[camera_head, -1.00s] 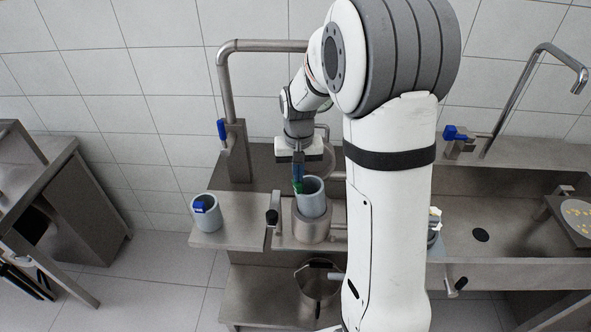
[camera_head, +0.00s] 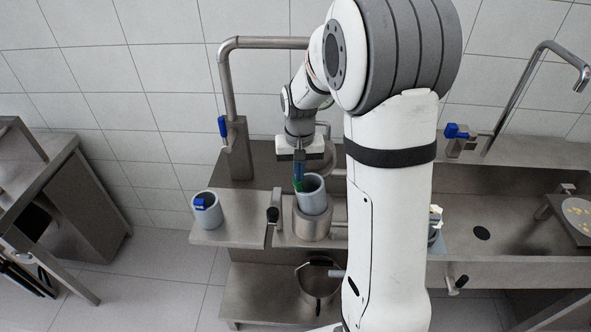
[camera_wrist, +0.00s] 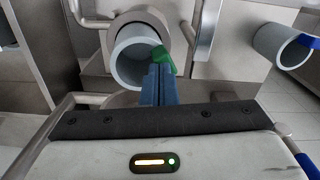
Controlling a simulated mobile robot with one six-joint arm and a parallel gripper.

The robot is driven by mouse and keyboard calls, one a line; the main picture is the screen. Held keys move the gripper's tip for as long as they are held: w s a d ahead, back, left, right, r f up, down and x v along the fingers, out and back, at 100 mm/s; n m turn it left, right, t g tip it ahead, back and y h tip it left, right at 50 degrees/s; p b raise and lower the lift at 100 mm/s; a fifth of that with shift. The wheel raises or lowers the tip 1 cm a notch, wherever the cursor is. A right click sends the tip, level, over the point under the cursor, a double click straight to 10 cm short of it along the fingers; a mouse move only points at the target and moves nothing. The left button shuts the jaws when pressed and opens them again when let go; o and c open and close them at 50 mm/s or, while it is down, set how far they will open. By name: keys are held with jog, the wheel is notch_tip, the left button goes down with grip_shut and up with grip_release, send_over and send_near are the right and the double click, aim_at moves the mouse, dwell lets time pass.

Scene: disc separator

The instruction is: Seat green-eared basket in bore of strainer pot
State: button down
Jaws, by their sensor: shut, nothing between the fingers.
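The green-eared basket (camera_head: 312,196) is a grey-blue cup. Its lower end is inside the steel strainer pot (camera_head: 312,230), and a good part of its wall stands above the pot's rim. In the wrist view the basket (camera_wrist: 126,66) opens toward the camera, with the pot (camera_wrist: 150,17) around it on the far side. The green ear (camera_wrist: 164,62) is at the basket's near right rim. My gripper (camera_wrist: 159,72) has blue fingers, shut and empty, right beside the ear; contact cannot be told. It also shows above the basket's left rim in the head view (camera_head: 298,184). The basket's bottom is hidden.
A similar cup with a blue ear (camera_head: 206,222) stands on the left of the shelf. A steel pail (camera_head: 318,290) is below. A sink (camera_head: 515,225) lies right, partly hidden by my arm.

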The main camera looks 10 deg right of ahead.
notch_tip(320, 180, up, 3)
jog(key=shift+f+p, duration=0.2)
jog(key=shift+p, duration=0.45)
jog(key=shift+w+r, duration=0.1)
jog(key=shift+r, duration=0.25)
notch_tip(320, 180, up, 7)
jog(key=b, duration=0.1)
jog(key=shift+f, duration=0.1)
